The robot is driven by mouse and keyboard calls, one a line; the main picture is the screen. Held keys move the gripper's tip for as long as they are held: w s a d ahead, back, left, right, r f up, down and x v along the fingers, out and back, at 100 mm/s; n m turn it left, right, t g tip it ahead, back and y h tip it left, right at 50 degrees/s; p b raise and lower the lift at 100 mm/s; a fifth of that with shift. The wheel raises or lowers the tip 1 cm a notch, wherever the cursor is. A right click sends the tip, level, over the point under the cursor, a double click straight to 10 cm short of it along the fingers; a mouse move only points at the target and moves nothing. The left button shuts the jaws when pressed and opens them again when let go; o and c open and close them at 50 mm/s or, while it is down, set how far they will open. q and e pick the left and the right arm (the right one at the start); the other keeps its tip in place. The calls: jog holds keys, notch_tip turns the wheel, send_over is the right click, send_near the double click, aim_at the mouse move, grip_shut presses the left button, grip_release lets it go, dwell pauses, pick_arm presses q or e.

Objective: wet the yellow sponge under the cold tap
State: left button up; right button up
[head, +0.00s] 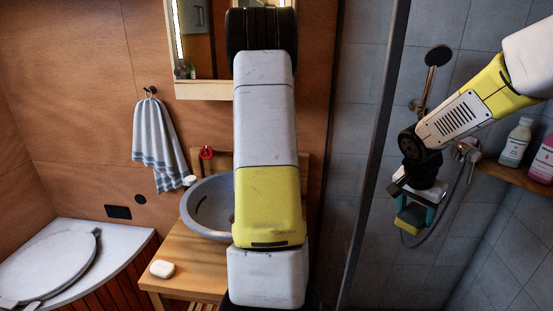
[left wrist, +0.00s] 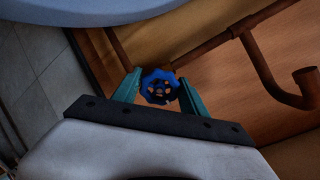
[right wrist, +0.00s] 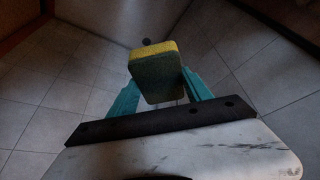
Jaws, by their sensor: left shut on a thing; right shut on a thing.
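The yellow sponge (right wrist: 158,75), with a dark green side, is held between the teal fingers of my right gripper (right wrist: 155,95) in the right wrist view. In the head view the sponge (head: 410,219) hangs from my right gripper (head: 417,206) in the grey-tiled shower area, well right of the sink. My left gripper (left wrist: 158,90) is shut on a blue tap wheel (left wrist: 159,87) in the left wrist view. My left arm hides that gripper and the blue wheel in the head view. A red tap wheel (head: 206,152) shows above the grey basin (head: 205,222). The spout and any water are hidden.
The basin stands on a wooden counter (head: 190,262) with a white soap (head: 162,268). A dark vertical frame edge (head: 374,150) stands between basin and shower. Bottles (head: 516,143) stand on a shelf at right; a shower head (head: 438,56) hangs behind my right arm.

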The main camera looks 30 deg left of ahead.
pick_arm(q)
jog(key=shift+s+a+r, duration=0.1)
jog(key=shift+s+a, duration=0.05)
jog(key=shift+a, duration=0.25)
jog(key=o, duration=1.4)
jog(key=shift+c, duration=0.2)
jog(key=shift+d, duration=0.15)
jog(key=v, duration=1.2)
